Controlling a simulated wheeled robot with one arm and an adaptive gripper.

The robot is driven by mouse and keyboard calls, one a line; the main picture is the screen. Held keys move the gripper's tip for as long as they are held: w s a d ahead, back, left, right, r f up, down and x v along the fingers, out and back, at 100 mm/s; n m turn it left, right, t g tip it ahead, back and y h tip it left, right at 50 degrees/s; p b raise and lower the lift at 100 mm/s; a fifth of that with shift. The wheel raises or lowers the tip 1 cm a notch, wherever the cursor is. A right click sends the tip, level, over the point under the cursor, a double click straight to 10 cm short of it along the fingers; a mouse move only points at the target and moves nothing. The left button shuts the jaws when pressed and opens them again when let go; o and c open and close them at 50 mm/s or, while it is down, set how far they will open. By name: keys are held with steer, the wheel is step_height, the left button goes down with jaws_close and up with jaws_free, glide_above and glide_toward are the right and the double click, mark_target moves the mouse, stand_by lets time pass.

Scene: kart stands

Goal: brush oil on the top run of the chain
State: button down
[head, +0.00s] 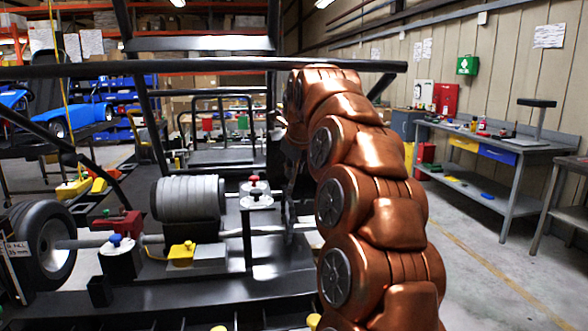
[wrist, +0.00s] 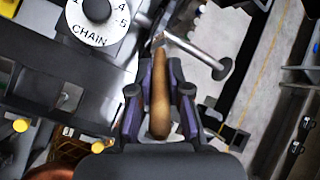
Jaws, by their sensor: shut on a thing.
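My gripper (wrist: 155,88) has purple-sided fingers and is shut on a wooden brush handle (wrist: 160,116) in the wrist view. The handle points up the picture, and I cannot make out the bristles at its far end. A white round plate (wrist: 92,38) marked CHAIN, with numbers, is up and left of the fingers, apart from them. I cannot clearly pick out the chain or its top run in either view. In the head view my copper arm covers the area in front of the gripper.
In the head view the kart's black top bar (head: 200,67) crosses ahead. A ribbed grey cylinder (head: 188,198), a yellow block (head: 181,254) and a wheel (head: 45,240) are on the left. A metal rod (wrist: 195,52) lies close by the fingers. A workbench (head: 500,150) stands right, with clear floor before it.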

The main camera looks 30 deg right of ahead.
steer(key=shift+f+b, duration=0.55)
steer(key=shift+b, duration=0.05)
stand_by(0.6)
steer(key=shift+w, duration=0.2)
steer(key=shift+w+d, duration=0.15)
steer(key=shift+w, duration=0.2)
steer(key=shift+w+d, duration=0.25)
steer(key=shift+w, duration=0.3)
steer(key=shift+w+d, duration=0.1)
steer(key=shift+w, duration=0.25)
steer(key=shift+s+b, duration=0.45)
steer(key=shift+b, duration=0.4)
